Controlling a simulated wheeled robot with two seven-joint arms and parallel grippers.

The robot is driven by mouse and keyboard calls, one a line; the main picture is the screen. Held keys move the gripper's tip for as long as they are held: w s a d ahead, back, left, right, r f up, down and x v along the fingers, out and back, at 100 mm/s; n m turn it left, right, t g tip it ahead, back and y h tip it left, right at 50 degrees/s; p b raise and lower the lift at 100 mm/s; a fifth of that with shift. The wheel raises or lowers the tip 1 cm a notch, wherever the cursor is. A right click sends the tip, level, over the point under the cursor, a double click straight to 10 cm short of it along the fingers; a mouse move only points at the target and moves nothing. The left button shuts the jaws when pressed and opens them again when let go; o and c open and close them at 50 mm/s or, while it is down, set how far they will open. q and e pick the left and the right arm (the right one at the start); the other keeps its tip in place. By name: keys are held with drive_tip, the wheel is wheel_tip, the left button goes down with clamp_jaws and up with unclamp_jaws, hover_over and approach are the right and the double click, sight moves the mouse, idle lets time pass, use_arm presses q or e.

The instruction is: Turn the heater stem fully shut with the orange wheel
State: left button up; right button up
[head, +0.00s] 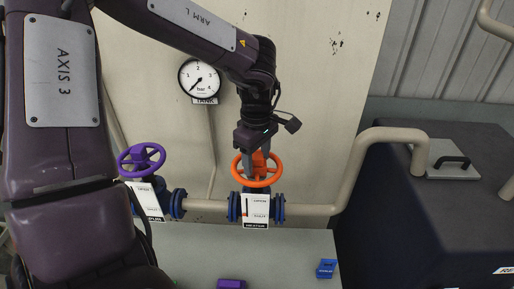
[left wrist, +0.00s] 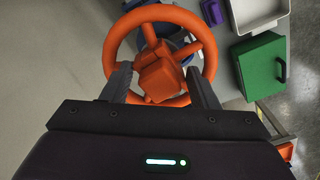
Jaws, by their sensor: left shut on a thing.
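The orange wheel (head: 240,179) sits on top of the blue heater valve (head: 279,206) in the pipe. A white plate (head: 255,212) hangs on the front of the valve, with text at its top, middle and bottom. My left gripper (head: 258,164) comes down from above onto the wheel. In the left wrist view the orange wheel (left wrist: 114,45) fills the middle, and the fingers of my left gripper (left wrist: 160,85) stand either side of its orange hub, shut on it. The stem under the hub is hidden. My right gripper is not in view.
A purple wheel (head: 140,160) stands on another valve to the left. A round gauge (head: 200,78) is on the wall panel. A purple block (head: 231,284) and a blue block (head: 326,268) lie on the ledge below. A dark box (head: 400,220) stands at right.

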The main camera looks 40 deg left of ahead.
use_arm(q)
drive_tip(key=m+p, duration=0.1)
drive_tip(key=m, duration=0.2)
drive_tip(key=shift+r, duration=0.15)
drive_tip(key=o, duration=0.5)
drive_tip(key=shift+m, duration=0.4)
drive_tip(key=shift+c, duration=0.2)
drive_tip(key=shift+r+p, duration=1.25)
drive_tip(key=shift+r, duration=3.15)
